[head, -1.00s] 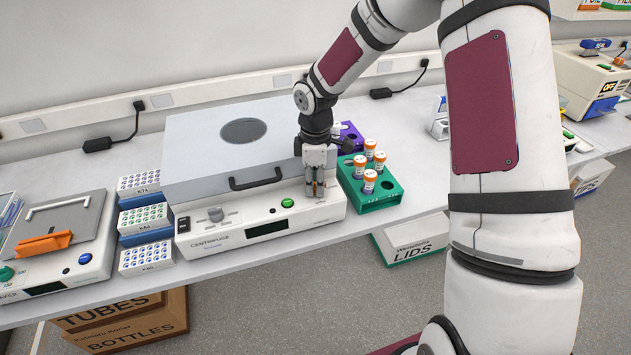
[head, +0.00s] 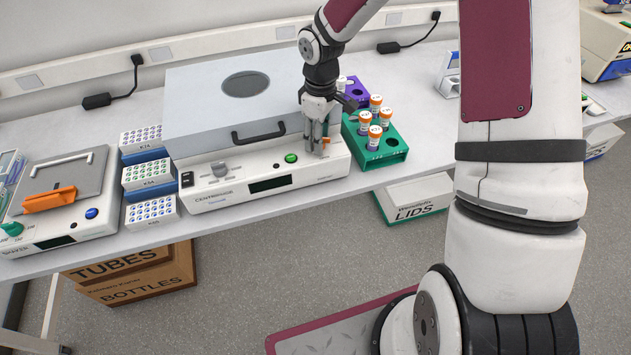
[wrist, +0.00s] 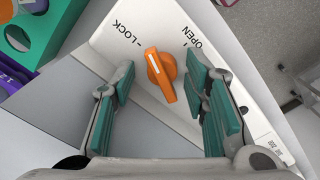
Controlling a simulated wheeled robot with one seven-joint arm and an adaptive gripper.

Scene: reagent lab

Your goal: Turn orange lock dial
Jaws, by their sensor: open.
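The orange lock dial (wrist: 161,75) sits on the white front panel of the centrifuge (head: 235,186), between the printed words LOCK and OPEN. In the wrist view its white pointer line is at the LOCK-side end of the knob. My gripper (wrist: 160,108) is open, with one teal-padded finger on each side of the dial and a gap to both. In the head view my gripper (head: 316,148) is over the right end of the centrifuge front and mostly hides the dial. The grey lid (head: 200,125) of the centrifuge is down.
A green rack (head: 393,155) with orange-capped tubes stands close right of the centrifuge, with a purple rack (head: 357,92) behind it. Stacked tube trays (head: 150,210) stand at its left, beside another device with an orange bar (head: 50,200).

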